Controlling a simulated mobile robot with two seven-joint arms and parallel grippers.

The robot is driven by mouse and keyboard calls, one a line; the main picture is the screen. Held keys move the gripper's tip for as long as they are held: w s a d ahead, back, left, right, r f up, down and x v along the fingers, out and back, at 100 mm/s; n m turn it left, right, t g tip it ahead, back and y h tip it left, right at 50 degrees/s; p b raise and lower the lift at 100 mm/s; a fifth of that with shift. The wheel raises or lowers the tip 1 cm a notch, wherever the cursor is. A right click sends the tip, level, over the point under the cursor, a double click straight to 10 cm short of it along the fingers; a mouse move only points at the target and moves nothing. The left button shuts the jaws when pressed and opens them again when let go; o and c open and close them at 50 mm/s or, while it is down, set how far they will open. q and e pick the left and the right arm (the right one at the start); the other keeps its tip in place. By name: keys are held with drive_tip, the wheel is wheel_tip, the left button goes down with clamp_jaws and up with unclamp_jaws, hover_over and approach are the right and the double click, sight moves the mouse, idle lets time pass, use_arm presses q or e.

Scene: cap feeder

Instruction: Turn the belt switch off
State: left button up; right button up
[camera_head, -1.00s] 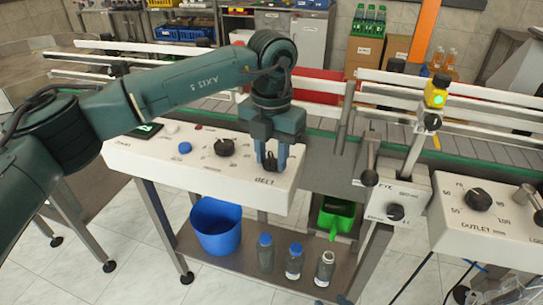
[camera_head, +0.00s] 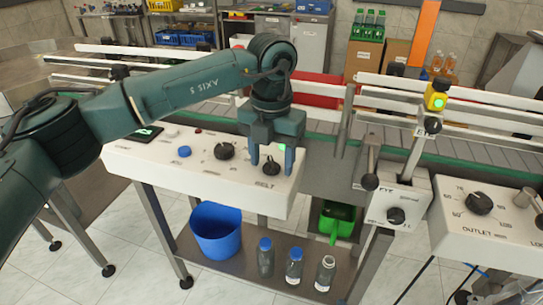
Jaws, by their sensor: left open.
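The belt switch (camera_head: 271,166) is a small black knob above the label BELT, at the right end of the white control panel (camera_head: 215,190). My left gripper (camera_head: 272,168) points down at the panel, open, with one blue finger on each side of the belt switch. I cannot tell whether the fingers touch the knob. My right gripper is not in view.
A larger black knob (camera_head: 224,151) and a blue button (camera_head: 184,151) sit left of the gripper on the panel. The conveyor (camera_head: 400,140) runs behind. A grey lever post (camera_head: 371,160) stands to the right. A blue bucket (camera_head: 216,229) and several bottles stand on the shelf below.

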sight(272, 162)
use_arm(q)
wheel_tip(272, 162, up, 13)
idle(0.7)
drive_tip(key=shift+r, duration=0.1)
